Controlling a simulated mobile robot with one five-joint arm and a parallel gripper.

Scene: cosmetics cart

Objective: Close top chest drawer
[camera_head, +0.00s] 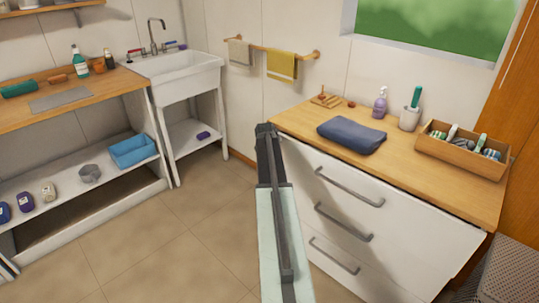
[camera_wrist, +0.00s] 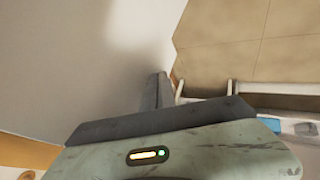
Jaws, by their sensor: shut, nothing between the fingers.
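The white chest (camera_head: 330,215) stands at the right in the head view, with a wooden top and three grey bar handles on its front. The top drawer handle (camera_head: 349,187) is the uppermost one. I cannot tell whether the top drawer stands slightly out or is flush. My gripper (camera_head: 266,130) is shut and empty, beside the left end of the chest's front near the top edge. In the wrist view my gripper's fingers (camera_wrist: 157,92) are close to a large pale surface at the left; contact cannot be told.
On the chest top are a folded dark-blue towel (camera_head: 351,135), a purple bottle (camera_head: 380,103), a cup (camera_head: 410,118) and a wooden box (camera_head: 462,150) of small items. A sink (camera_head: 175,75) and a shelved bench (camera_head: 80,150) stand left. Tiled floor (camera_head: 185,235) between is clear.

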